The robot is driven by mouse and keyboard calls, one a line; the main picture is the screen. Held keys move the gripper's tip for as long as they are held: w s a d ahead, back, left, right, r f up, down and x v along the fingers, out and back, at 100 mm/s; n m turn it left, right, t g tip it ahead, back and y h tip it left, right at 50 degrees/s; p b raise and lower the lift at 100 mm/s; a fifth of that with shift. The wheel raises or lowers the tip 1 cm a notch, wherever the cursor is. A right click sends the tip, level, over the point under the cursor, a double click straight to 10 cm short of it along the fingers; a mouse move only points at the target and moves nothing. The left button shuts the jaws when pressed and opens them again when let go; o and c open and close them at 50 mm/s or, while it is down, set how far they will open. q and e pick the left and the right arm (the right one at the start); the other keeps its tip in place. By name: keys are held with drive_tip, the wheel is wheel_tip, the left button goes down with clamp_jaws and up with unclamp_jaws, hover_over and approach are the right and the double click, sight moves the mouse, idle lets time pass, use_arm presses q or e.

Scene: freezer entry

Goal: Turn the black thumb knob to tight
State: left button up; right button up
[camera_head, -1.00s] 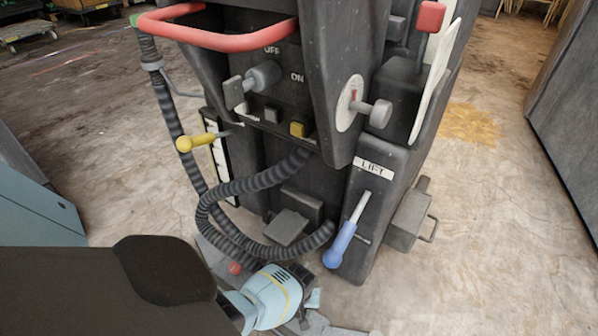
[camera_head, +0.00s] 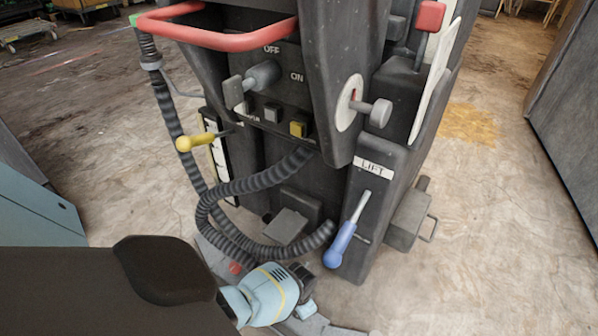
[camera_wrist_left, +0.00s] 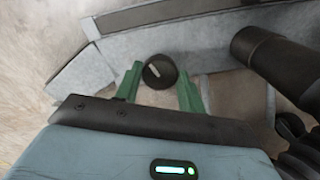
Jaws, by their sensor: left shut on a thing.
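The black thumb knob (camera_wrist_left: 158,72) is round with a pale pointer mark on its face, seen in the left wrist view. It sits between the two green fingers of my left gripper (camera_wrist_left: 159,84), which is shut on it. In the head view my left gripper (camera_head: 304,286) is low in the middle, at the grey base of the machine. The knob cannot be made out there. Any tight marking is not readable. My right gripper is not in view.
The dark machine stands above the gripper, with a black coiled hose (camera_head: 212,210), a blue-handled LIFT lever (camera_head: 341,245), a yellow-knobbed lever (camera_head: 190,142) and a red handle (camera_head: 215,40). A small red part (camera_head: 235,267) is left of my wrist. Bare floor lies right.

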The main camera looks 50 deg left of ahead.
use_arm(q)
drive_tip(key=m, duration=0.2)
drive_tip(key=shift+m, duration=1)
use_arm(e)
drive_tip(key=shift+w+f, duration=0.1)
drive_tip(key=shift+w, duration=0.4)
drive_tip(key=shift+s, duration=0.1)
use_arm(q)
drive_tip(key=o, duration=0.9)
drive_tip(key=shift+o, duration=0.3)
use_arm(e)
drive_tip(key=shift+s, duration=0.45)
